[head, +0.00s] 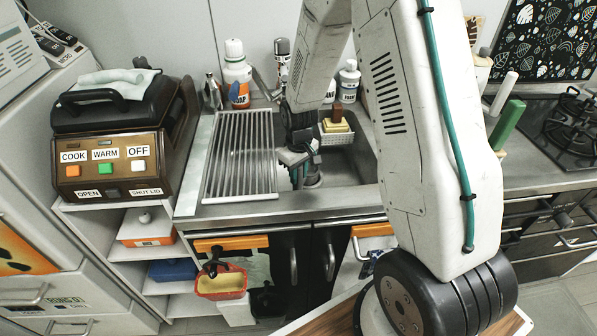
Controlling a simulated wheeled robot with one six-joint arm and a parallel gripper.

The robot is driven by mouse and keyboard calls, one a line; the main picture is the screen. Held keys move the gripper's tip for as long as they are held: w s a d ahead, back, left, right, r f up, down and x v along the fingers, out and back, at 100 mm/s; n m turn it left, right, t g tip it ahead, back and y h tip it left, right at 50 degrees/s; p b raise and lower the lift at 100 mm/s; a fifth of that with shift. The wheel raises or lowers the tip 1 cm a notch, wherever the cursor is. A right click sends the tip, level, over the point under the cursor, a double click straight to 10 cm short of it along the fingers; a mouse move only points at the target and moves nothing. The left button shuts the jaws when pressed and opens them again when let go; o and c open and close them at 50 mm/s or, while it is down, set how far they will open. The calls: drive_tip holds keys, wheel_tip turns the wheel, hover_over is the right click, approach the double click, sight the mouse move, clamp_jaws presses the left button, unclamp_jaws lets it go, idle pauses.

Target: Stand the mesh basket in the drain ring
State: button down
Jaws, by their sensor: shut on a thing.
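My gripper (299,175) reaches down into the steel sink, its greenish fingers low near the basin floor. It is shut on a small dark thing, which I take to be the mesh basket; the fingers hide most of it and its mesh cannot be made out. The round drain ring (313,181) shows on the basin floor, just right of the fingertips and partly covered by them. I cannot tell whether the held thing touches the ring or is above it.
A ribbed drainer (240,160) lies left of the basin. A white caddy (337,136) with sponges is close behind the gripper on the right. Bottles (237,75) stand along the back. A cooker box (115,140) is at left, a hob (570,125) at right.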

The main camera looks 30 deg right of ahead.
drive_tip(key=shift+f, duration=0.3)
drive_tip(key=c, duration=1.1)
unclamp_jaws()
drive_tip(key=shift+o, duration=0.2)
wheel_tip(320, 180, up, 8)
drive_tip(key=shift+f, duration=0.1)
